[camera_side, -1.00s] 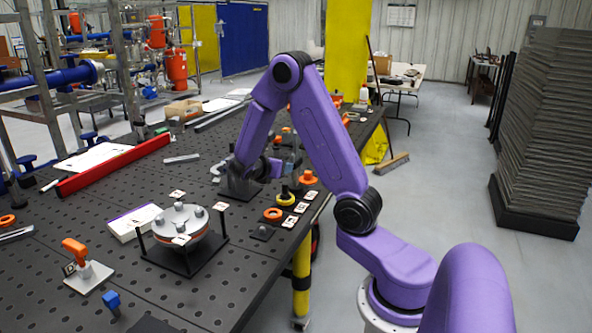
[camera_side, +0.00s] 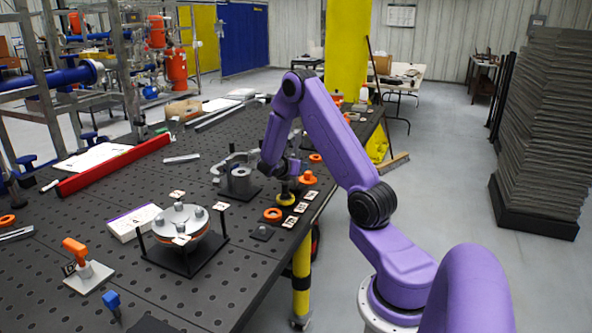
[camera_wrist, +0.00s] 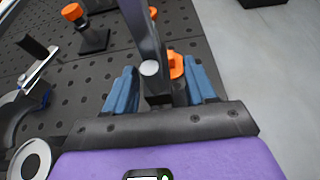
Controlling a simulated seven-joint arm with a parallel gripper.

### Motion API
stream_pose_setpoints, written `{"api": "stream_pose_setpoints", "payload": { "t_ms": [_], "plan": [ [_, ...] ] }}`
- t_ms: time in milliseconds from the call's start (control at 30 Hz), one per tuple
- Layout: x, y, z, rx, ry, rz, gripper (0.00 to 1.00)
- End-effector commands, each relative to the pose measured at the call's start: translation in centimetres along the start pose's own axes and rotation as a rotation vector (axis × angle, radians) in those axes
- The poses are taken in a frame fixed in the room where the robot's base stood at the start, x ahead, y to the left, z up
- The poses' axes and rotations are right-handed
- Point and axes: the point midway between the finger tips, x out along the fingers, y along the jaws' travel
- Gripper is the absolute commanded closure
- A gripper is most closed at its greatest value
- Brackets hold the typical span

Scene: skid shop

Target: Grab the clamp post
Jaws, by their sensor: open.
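In the wrist view my gripper (camera_wrist: 161,70) is open, with its two blue fingers apart. A dark grey upright post (camera_wrist: 142,28), which looks like the clamp post, stands between and beyond the fingers. A round pale end and an orange part (camera_wrist: 176,64) show close to it. I cannot tell whether the fingers touch it. In the side view my gripper is at the bench's right side, mostly hidden by my forearm, so the post cannot be made out clearly there.
A grey cylinder fixture (camera_side: 240,182) stands just left of my gripper on the black perforated bench (camera_side: 110,200). Orange rings (camera_side: 272,214) and small white cards (camera_side: 301,208) lie near the right edge. A round flanged fixture (camera_side: 181,222) stands nearer the camera.

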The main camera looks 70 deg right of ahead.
Motion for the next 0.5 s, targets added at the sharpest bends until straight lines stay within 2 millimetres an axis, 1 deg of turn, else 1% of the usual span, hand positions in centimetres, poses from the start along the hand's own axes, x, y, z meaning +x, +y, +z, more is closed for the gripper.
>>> {"api": "stream_pose_setpoints", "payload": {
  "t_ms": [33, 100, 200, 467, 500],
  "plan": [
    [0.8, 0.0, -0.1, -0.001, 0.0, -0.002, 0.45],
    [1.7, 0.0, 0.0, 0.0, 0.0, -0.003, 0.45],
    [2.4, 0.1, 0.0, 0.0, 0.0, 0.0, 0.45],
    [2.7, 0.1, 0.0, 0.0, 0.0, 0.0, 0.45],
    [2.7, 0.1, 0.0, 0.0, 0.0, 0.0, 0.51]
  ]
}}
